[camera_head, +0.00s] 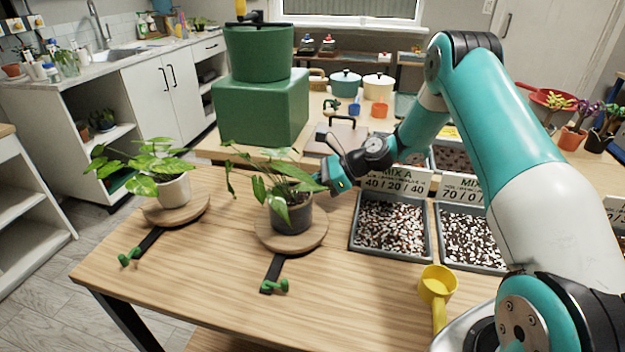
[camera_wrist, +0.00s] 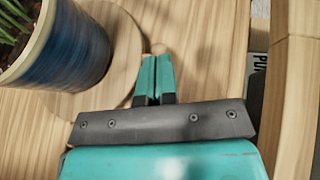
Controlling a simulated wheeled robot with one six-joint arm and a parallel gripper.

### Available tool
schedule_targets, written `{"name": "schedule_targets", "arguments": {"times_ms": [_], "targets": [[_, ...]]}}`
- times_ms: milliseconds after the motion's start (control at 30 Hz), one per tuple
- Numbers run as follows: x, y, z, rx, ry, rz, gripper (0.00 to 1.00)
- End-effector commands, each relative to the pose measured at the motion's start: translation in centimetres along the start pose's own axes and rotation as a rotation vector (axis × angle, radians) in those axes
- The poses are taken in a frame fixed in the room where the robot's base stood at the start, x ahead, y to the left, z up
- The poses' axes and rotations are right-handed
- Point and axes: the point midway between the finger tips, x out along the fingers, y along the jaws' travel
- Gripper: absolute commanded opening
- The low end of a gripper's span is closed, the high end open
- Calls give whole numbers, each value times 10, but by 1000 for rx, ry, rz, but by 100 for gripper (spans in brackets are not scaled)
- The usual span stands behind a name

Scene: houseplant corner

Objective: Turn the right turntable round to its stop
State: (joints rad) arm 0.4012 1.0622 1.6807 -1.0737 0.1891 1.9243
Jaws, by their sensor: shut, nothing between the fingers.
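The right turntable (camera_head: 292,242) is a round wooden disc on the table, bearing a dark grey pot (camera_head: 292,213) with a leafy green plant. In the wrist view the disc (camera_wrist: 120,92) lies left of and under my fingers, and the blue-grey pot (camera_wrist: 62,48) stands at the upper left. A small round wooden peg (camera_wrist: 158,48) shows just beyond my fingertips; whether they touch it I cannot tell. My gripper (camera_head: 326,180) is at the disc's back right, beside the pot, shut and empty; its closed fingers (camera_wrist: 156,62) show in the wrist view.
A black bar with a green end (camera_head: 274,286) runs forward from the right turntable. The left turntable (camera_head: 176,207) carries a white pot and has a similar bar. Gravel trays (camera_head: 391,254) and a yellow scoop (camera_head: 438,284) lie to the right.

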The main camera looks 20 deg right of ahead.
Motion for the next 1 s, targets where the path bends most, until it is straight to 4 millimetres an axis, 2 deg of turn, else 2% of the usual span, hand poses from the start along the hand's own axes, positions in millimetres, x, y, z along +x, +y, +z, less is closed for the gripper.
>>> {"name": "schedule_targets", "arguments": {"times_ms": [300, 1000], "targets": [[1, -3, 2, -64, 1, 109, 0], [30, -7, 18, -59, 1, 100, 0]]}}
